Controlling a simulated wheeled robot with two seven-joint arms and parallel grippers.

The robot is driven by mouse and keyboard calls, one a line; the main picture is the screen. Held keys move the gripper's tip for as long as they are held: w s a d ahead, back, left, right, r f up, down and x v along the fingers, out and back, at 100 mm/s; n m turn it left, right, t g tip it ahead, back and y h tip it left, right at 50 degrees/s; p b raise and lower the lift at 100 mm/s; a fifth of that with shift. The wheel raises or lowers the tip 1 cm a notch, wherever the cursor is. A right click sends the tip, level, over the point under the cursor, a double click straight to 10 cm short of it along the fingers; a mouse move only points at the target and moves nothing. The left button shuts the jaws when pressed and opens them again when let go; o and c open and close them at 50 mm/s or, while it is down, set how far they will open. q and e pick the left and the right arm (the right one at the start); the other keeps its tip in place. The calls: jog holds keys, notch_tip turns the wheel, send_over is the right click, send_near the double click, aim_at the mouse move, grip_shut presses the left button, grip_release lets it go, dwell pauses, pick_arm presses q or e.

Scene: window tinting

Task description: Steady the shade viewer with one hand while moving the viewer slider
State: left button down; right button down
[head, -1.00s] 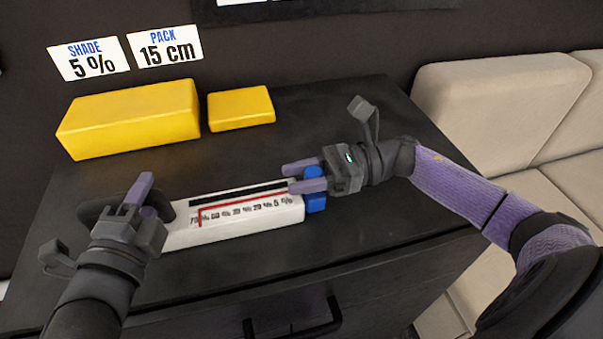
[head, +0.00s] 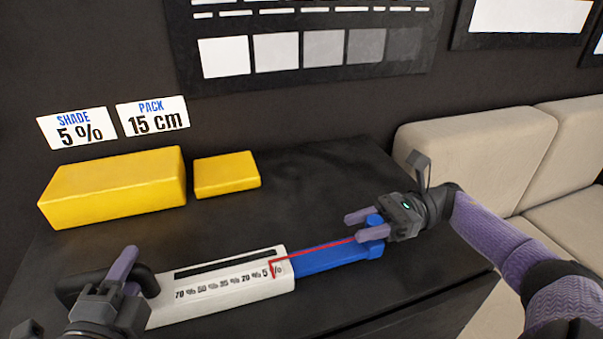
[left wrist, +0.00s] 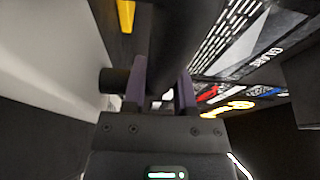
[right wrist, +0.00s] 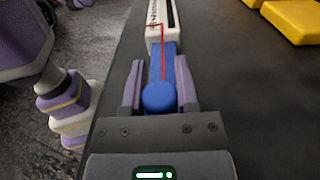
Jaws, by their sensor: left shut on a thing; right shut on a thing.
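The shade viewer (head: 222,290) is a white bar with a black slot, percent marks from 70 to 5 and a black handle (head: 72,287) at its left end. Its blue slider (head: 330,259) sticks far out of the right end. A thin red pointer (head: 315,249) runs along the slider and drops at the 5 % mark. My left gripper (head: 133,274) is shut on the handle; the left wrist view shows a dark bar between its fingers. My right gripper (head: 363,224) is shut on the slider's blue knob (right wrist: 158,98) at its outer end.
A large yellow block (head: 115,187) and a small yellow block (head: 227,175) lie at the back of the black cabinet top (head: 330,165). Cards on the wall read SHADE 5 % (head: 76,128) and PACK 15 cm (head: 152,116). A beige sofa (head: 480,150) stands at the right.

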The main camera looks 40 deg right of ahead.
pick_arm(q)
jog(key=shift+w+a, duration=0.2)
jog(key=shift+a, duration=0.05)
pick_arm(e)
jog(key=shift+d, duration=0.1)
jog(key=c, duration=0.8)
grip_release()
jog(key=o, duration=0.4)
pick_arm(q)
jog(key=shift+d, duration=0.1)
pick_arm(e)
jog(key=shift+o, duration=0.2)
pick_arm(q)
jog(key=shift+s, duration=0.1)
pick_arm(e)
notch_tip(320, 180, up, 10)
